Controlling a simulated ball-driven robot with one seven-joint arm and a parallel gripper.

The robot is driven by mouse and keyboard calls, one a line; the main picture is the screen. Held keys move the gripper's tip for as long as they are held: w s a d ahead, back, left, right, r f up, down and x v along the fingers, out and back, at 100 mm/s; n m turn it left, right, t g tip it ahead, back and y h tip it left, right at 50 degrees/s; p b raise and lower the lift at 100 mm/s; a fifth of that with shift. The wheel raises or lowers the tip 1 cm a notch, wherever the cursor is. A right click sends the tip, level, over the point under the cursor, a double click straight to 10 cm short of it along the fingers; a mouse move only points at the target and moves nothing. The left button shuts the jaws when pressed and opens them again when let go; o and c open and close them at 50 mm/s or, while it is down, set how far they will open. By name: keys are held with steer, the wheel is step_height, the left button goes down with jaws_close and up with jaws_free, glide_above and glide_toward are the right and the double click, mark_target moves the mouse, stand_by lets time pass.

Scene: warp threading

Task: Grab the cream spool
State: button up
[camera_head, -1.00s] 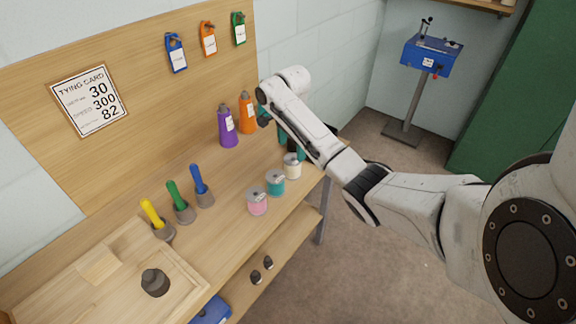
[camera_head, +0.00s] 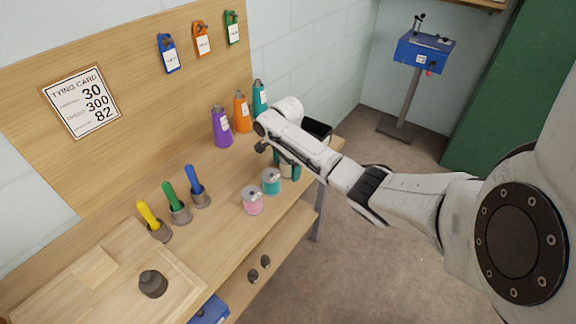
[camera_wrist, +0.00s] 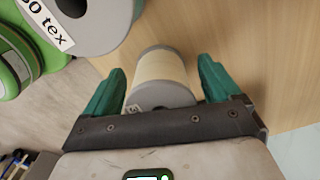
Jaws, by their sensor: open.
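The cream spool (camera_wrist: 160,70) stands on the wooden bench, between the two green fingers of my gripper (camera_wrist: 160,88) in the wrist view. A finger lies on each side of it, with a small gap visible. My gripper is open. In the head view my gripper (camera_head: 288,170) is at the bench's right end, and the cream spool (camera_head: 288,170) is mostly hidden behind the fingers.
A teal spool (camera_head: 271,182) and a pink spool (camera_head: 252,201) stand close beside the cream one. Purple (camera_head: 222,128), orange (camera_head: 242,112) and teal (camera_head: 260,97) cones stand behind, near the wall. The bench (camera_head: 225,205) has free surface left of the spools.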

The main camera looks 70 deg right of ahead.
steer(key=shift+c, duration=0.4)
steer(key=c, duration=1)
